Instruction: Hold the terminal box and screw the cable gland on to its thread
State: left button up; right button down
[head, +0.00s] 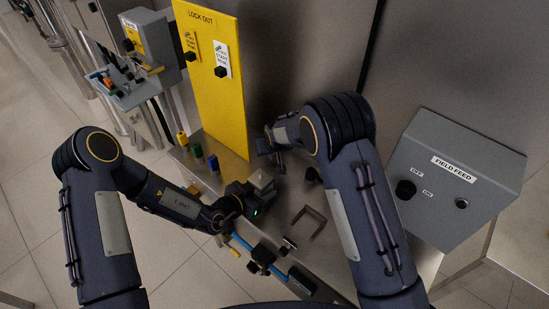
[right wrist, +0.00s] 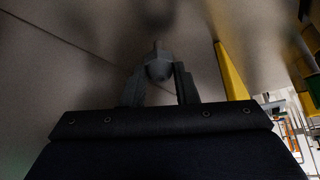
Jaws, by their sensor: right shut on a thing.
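A small grey-beige box (head: 262,179), which looks like the terminal box, is on the steel bench just beyond my left gripper (head: 250,192). That gripper reaches the box's near side, but its jaws are too dark to tell whether they are closed on it. My right gripper (head: 277,157) is above and behind the box, close to the yellow board. In the right wrist view its two fingers (right wrist: 160,85) are shut on a grey rounded part with a narrow tip, which looks like the cable gland (right wrist: 158,65). The box's thread cannot be made out.
A yellow lock-out board (head: 212,110) stands at the back. Yellow, green and blue cylinders (head: 197,151) stand on the bench's left edge. A blue cable (head: 242,243) and a bracket (head: 307,221) are at the front. A grey FIELD FEED panel (head: 455,180) is at the right.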

jog(key=shift+r, duration=2.45)
jog(key=shift+s+r+n, duration=0.15)
jog(key=shift+s+n, duration=0.2)
jog(key=shift+n, duration=0.05)
jog(key=s+a+r+n+g+y, duration=0.3)
jog(key=s+r+n+g, duration=0.4)
jog(key=s+r+n, duration=0.4)
jog(key=s+n+y, duration=0.1)
jog(key=s+n, duration=0.1)
jog(key=n, duration=0.4)
jog(key=shift+a+n+y, duration=0.15)
jog(key=shift+n+y, duration=0.15)
jog(key=shift+n, duration=0.1)
